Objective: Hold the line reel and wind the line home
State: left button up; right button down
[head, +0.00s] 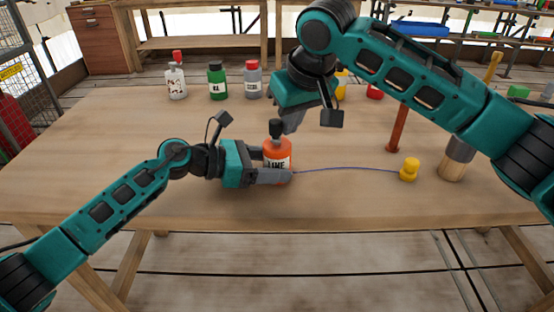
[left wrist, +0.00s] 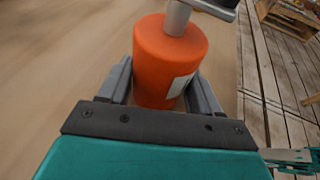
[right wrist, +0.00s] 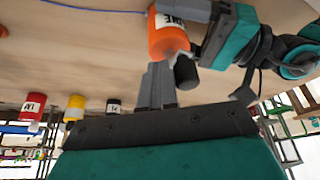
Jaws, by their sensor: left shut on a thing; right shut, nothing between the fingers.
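The line reel (head: 277,148) is an orange drum with a white label and a black knob on top, upright on the table. My left gripper (head: 276,165) is shut around its body; the left wrist view shows the drum (left wrist: 168,62) between both fingers. My right gripper (head: 292,122) is shut and empty, above and just right of the knob (head: 276,127). In the right wrist view its closed fingers (right wrist: 157,85) are close to the knob (right wrist: 186,72). A thin blue line (head: 345,168) runs from the reel to a yellow piece (head: 409,169) on the table.
White (head: 176,82), green (head: 217,80) and grey (head: 253,79) bottles stand at the back left. Yellow (head: 342,85) and red (head: 375,90) ones stand behind my right arm. A red post (head: 397,128) and a wood-and-grey cylinder (head: 455,160) stand at right. The front left table is clear.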

jog(key=shift+s+a, duration=0.6)
jog(key=shift+a, duration=0.1)
dwell(1.0)
jog(key=shift+d, duration=0.15)
notch_tip(320, 180, up, 7)
dwell(0.8)
dwell(0.4)
jog(key=shift+d+f+n+g+y, duration=0.3)
jog(key=shift+f+n, duration=0.35)
jog(key=shift+n, duration=0.35)
jog(key=shift+d+f+n+g+y, duration=0.3)
jog(key=shift+f+n, duration=0.3)
jog(key=shift+n, duration=0.4)
jog(key=shift+d+f+n+g+y, duration=0.25)
jog(key=shift+f+n, duration=0.4)
jog(key=shift+n, duration=0.35)
jog(key=shift+f, duration=0.1)
dwell(0.4)
jog(key=shift+f, duration=1.4)
